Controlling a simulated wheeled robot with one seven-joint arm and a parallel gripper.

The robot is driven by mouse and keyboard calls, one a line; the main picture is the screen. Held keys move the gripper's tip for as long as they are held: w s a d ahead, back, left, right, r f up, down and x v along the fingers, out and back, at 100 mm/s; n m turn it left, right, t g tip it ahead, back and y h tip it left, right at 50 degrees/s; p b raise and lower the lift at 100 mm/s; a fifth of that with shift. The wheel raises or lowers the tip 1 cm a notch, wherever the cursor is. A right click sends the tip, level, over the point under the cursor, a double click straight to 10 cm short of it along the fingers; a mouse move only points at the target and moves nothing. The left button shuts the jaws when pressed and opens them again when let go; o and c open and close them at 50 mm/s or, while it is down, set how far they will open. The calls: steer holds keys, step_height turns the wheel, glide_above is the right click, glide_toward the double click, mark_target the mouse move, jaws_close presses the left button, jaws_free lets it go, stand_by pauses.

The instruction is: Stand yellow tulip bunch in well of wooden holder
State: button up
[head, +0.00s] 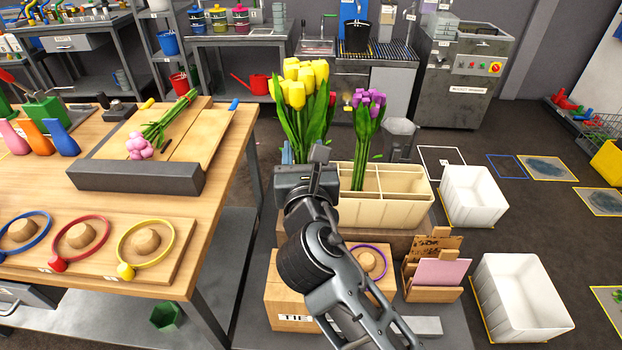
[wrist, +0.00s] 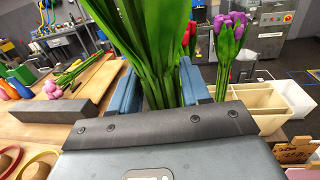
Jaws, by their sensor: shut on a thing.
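The yellow tulip bunch (head: 300,85) is upright in my gripper (head: 303,162), its blooms at the top. In the wrist view its green leaves and stems (wrist: 145,45) rise between the two blue fingers of my gripper (wrist: 157,85). Its lower stem ends are hidden behind my gripper. The pale wooden holder (head: 385,207) has several open wells and is just right of and behind my gripper; it also shows in the wrist view (wrist: 262,122). A purple tulip bunch (head: 368,110) stands in one of its wells. I cannot tell whether the yellow bunch is over a well.
A red tulip (wrist: 189,34) shows behind the yellow bunch. A pink bunch (head: 140,146) lies on the wooden workbench (head: 225,125) at left. White bins (head: 470,195) stand right of the holder. A card rack (head: 432,280) and ring box (head: 290,290) are in front.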

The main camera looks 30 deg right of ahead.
steer(key=a+f+n+y, duration=0.1)
steer(key=a+f+n+t+y, duration=0.1)
steer(key=f+y, duration=0.1)
steer(key=s+a+f+n+y, duration=0.1)
steer(key=f+y, duration=0.1)
steer(key=shift+a, duration=0.15)
steer(key=shift+r+p, duration=0.15)
steer(key=shift+p, duration=0.25)
step_height(320, 180, down, 21)
steer(key=b, duration=1.7)
steer(key=shift+f+b, duration=0.6)
steer(key=o, duration=1.8)
